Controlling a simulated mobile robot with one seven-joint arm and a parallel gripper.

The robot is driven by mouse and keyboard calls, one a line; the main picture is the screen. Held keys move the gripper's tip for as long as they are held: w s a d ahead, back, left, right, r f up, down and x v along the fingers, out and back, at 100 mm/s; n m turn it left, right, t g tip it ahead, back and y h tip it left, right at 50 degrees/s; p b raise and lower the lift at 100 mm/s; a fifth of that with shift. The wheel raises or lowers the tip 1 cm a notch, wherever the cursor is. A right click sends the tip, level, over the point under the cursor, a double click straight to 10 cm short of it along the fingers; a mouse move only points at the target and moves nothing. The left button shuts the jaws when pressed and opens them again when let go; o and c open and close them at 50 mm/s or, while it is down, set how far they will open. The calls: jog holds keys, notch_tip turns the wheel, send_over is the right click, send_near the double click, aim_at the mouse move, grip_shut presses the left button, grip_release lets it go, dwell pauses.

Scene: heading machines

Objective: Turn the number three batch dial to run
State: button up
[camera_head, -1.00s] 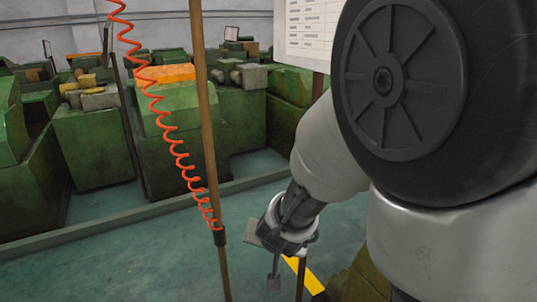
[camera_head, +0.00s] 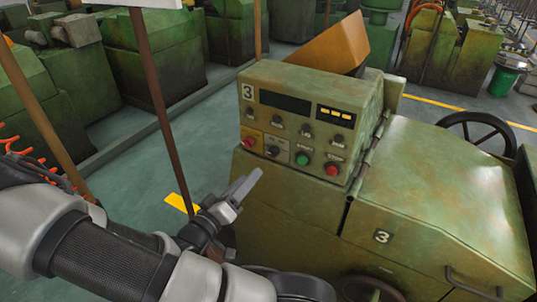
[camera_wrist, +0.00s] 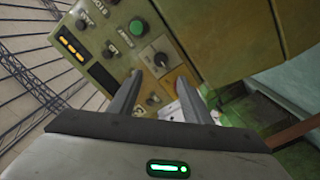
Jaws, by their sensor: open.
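The machine marked 3 has a green control box (camera_head: 310,95), and its slanted face shows in the head view. The batch dial (camera_head: 272,150) appears to be the dark knob on a pale plate in the lower row, between a red button on yellow and a green button. In the wrist view this dial (camera_wrist: 160,60) is upper centre, beyond the fingers; its setting is too small to read. My gripper (camera_head: 250,180) is open and empty, in front of and lower left of the panel, apart from it. Its fingers (camera_wrist: 157,88) point toward the panel in the wrist view.
Beside the dial are a red button (camera_head: 250,143), a green button (camera_head: 303,158) and another red button (camera_head: 332,169). Several small knobs sit above. A thin brown post (camera_head: 155,90) stands left of the box. The machine's cover (camera_head: 440,190) extends right.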

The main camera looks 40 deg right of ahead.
aim_at(271, 153)
jog(key=p+x, duration=0.1)
jog(key=x, duration=1.1)
jog(key=shift+d+f, duration=0.1)
jog(key=shift+d, duration=0.1)
jog(key=c, duration=1)
